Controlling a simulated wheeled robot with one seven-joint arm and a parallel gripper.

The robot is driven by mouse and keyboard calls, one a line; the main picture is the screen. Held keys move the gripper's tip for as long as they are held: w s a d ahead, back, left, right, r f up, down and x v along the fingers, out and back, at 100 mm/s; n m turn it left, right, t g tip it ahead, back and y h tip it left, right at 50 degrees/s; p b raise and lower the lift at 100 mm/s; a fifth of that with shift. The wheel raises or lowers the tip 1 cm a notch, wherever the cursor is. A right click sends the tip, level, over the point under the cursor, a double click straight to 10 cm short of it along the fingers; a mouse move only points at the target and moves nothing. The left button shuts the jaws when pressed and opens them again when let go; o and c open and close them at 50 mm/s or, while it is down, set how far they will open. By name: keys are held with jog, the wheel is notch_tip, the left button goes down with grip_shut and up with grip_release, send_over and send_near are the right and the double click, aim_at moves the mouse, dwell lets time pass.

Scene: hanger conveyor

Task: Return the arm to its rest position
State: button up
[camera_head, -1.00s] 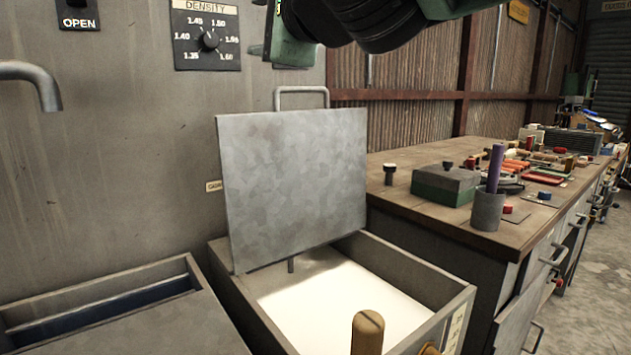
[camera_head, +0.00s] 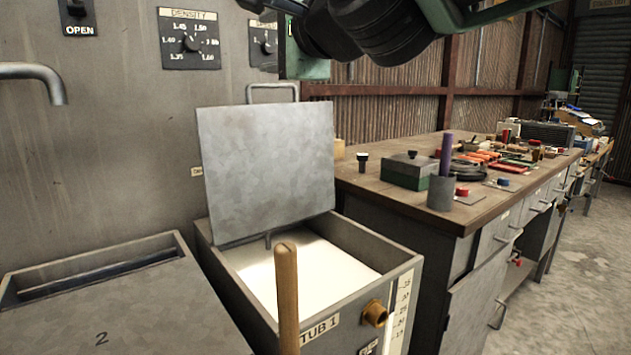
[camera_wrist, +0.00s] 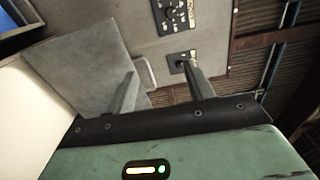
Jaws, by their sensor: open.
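My gripper (camera_wrist: 162,85) shows in the wrist view with its two grey fingers apart and nothing between them. Behind the fingers are the raised metal lid and the grey panel wall. The fingers cannot be made out in the head view.
Tub 1 (camera_head: 400,285) holds white contents, its lid (camera_head: 265,170) standing open. A wooden handle (camera_head: 287,300) rises in front. Tub 2's cover (camera_head: 120,310) is at left, a tap (camera_head: 35,72) above. The cluttered workbench (camera_head: 375,185) is at right; floor (camera_head: 590,270) beyond is clear.

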jog(key=w+d+f+n+g+h, duration=0.1)
jog(key=d+f+n+g+h, duration=0.2)
jog(key=d+f, duration=0.8)
jog(key=d+f+n+g+h, duration=0.2)
jog(key=d+f+n+h, duration=0.15)
jog(key=d+f, duration=0.8)
jog(key=s+d+f+n+g+h, duration=0.45)
jog(key=s+d+f+g, duration=0.25)
jog(key=s+d+f, duration=0.95)
jog(key=s+a+r+n+g+y, duration=0.1)
jog(key=s+a+n, duration=0.4)
jog(key=a, duration=0.5)
jog(key=s+a+n+g, duration=0.2)
jog(key=s+a+n, duration=0.1)
jog(key=s+a, duration=0.55)
notch_tip(320, 180, up, 14)
jog(key=w+p, duration=0.1)
jog(key=p, duration=1.3)
jog(key=shift+a+p, duration=0.2)
jog(key=shift+p, duration=0.1)
